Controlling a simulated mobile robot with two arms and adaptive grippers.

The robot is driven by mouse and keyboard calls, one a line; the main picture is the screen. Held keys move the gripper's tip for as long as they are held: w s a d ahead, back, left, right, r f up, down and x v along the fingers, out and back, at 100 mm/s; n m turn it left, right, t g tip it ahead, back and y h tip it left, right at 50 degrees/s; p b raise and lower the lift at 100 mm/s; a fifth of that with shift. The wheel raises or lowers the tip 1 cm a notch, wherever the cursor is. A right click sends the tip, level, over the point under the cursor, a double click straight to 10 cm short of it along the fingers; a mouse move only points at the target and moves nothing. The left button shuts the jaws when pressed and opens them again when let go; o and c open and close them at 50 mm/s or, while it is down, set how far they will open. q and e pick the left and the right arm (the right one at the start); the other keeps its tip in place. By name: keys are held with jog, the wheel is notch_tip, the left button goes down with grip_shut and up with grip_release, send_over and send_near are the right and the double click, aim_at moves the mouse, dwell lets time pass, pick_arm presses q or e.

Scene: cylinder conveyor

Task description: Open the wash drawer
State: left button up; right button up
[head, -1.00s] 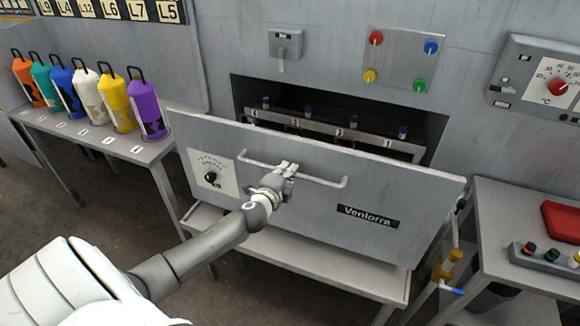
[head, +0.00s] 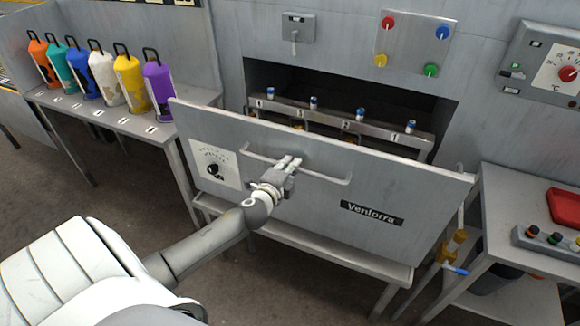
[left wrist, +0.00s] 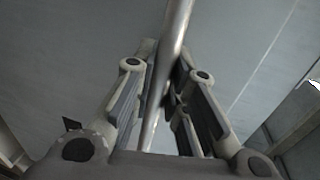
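A long horizontal bar handle (head: 325,177) runs across the panel. My right gripper is not in view.
Several coloured bottles (head: 130,82) stand on a table (head: 110,120) at the left. A side table (head: 500,210) with a red tray (head: 564,207) and a button box stands at the right, close to the drawer. A yellow valve (head: 452,245) hangs between them.

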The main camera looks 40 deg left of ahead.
pick_arm(q)
jog(key=o, duration=0.4)
jog(key=shift+c, duration=0.2)
jog(key=v, duration=1.2)
jog(key=shift+w, duration=0.1)
jog(key=s+f+n+g, duration=0.2)
jog(key=s+f, duration=0.2)
jog(key=f, duration=0.7)
jog(key=s+d+f+n+g+h, duration=0.1)
jog(key=s+f+n+g, duration=0.2)
jog(key=f, duration=0.7)
jog(key=s+f+n+g, duration=0.15)
jog(key=s+f, duration=0.35)
jog(key=f, duration=0.6)
jog(key=s+d+f+n+g+h, duration=0.1)
jog(key=s+d+f+n+g, duration=0.1)
jog(key=s+d+f, duration=0.2)
jog(key=s+d+f+n+g, duration=0.2)
jog(key=s+d+f, duration=0.3)
jog(key=s, duration=0.8)
jog(key=s+d+f+n+g+h, duration=0.1)
jog(key=s+d+f+g, duration=0.3)
jog(key=s+f, duration=0.5)
jog(key=shift+s+d+f+n+h+b, duration=0.15)
jog(key=shift+s+f+n+h+b, duration=0.15)
jog(key=shift+n, duration=0.45)
